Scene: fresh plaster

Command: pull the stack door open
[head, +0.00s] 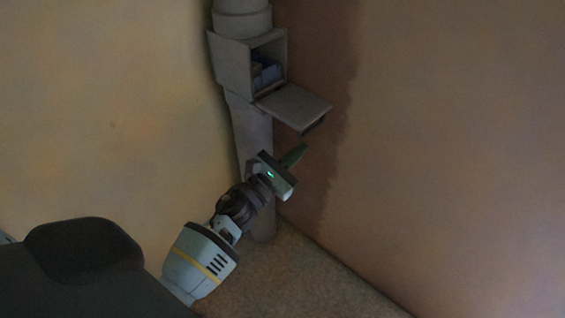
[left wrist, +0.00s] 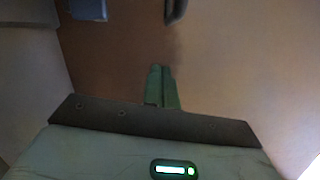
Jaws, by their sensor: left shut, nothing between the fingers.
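The stack door (head: 294,104) is a grey flap on the box (head: 232,62) of the vertical pipe. It hangs hinged at its lower edge and stands open, roughly level, sticking out to the right. A dark handle (head: 315,124) shows under its outer edge. My left gripper (head: 301,148) is shut and empty, with green fingers, a little below the handle and apart from it. In the left wrist view the shut fingers (left wrist: 162,76) point up toward a dark bar at the top edge, probably the handle (left wrist: 175,10). My right gripper is not in view.
Inside the open box are blue and yellowish items (head: 266,74). The grey pipe (head: 263,225) runs down to the brown floor (head: 300,283) in the corner. A yellowish wall (head: 110,120) is at left, a brown wall (head: 450,150) at right, with clear space before it.

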